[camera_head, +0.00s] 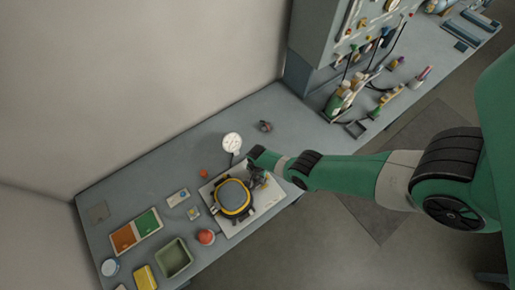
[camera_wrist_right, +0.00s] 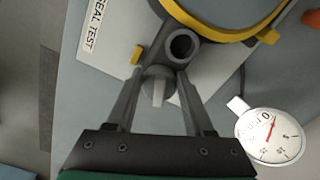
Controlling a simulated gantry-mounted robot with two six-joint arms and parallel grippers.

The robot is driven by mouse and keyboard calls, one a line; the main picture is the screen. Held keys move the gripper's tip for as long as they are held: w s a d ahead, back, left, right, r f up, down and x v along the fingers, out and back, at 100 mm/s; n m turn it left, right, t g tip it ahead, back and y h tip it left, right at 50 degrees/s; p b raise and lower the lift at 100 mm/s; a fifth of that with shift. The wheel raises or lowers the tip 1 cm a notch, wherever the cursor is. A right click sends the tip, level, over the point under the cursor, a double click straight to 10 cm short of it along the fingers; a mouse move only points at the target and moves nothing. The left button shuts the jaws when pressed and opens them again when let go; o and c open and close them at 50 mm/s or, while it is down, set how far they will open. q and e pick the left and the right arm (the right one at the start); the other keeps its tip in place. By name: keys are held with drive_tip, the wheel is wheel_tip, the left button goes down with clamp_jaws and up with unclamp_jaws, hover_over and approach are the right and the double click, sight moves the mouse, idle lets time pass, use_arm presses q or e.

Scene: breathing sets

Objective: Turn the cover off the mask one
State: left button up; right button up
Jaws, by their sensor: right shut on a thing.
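The mask (camera_head: 234,197), dark with a yellow rim and a grey-blue face, lies on a white board on the bench. Its yellow rim (camera_wrist_right: 215,30) also shows at the top of the right wrist view, with a round dark port (camera_wrist_right: 182,45) facing the camera. My right gripper (camera_head: 257,177) is at the mask's right side. In the right wrist view its fingers (camera_wrist_right: 158,84) are shut on a grey round cover with a pale tab (camera_wrist_right: 158,92), just below the port. I cannot tell whether the cover is still joined to the mask. My left gripper is not in view.
A white dial gauge (camera_head: 232,143) stands close behind the gripper. A red ball-like thing (camera_head: 206,237), a green bin (camera_head: 174,258) and an orange-and-green tray (camera_head: 136,231) lie left of the mask. The white board (camera_head: 238,228) ends near the bench's front edge.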

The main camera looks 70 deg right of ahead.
drive_tip(key=shift+w, duration=0.1)
drive_tip(key=n, duration=0.4)
drive_tip(key=shift+d+n, duration=0.1)
drive_tip(key=shift+n, duration=0.3)
drive_tip(key=shift+n, duration=0.5)
drive_tip(key=o, duration=0.9)
drive_tip(key=shift+n, duration=0.3)
drive_tip(key=o, duration=0.3)
drive_tip(key=shift+w, duration=0.25)
drive_tip(key=shift+o, duration=0.9)
drive_tip(key=shift+s, duration=0.15)
drive_tip(key=shift+r, duration=0.1)
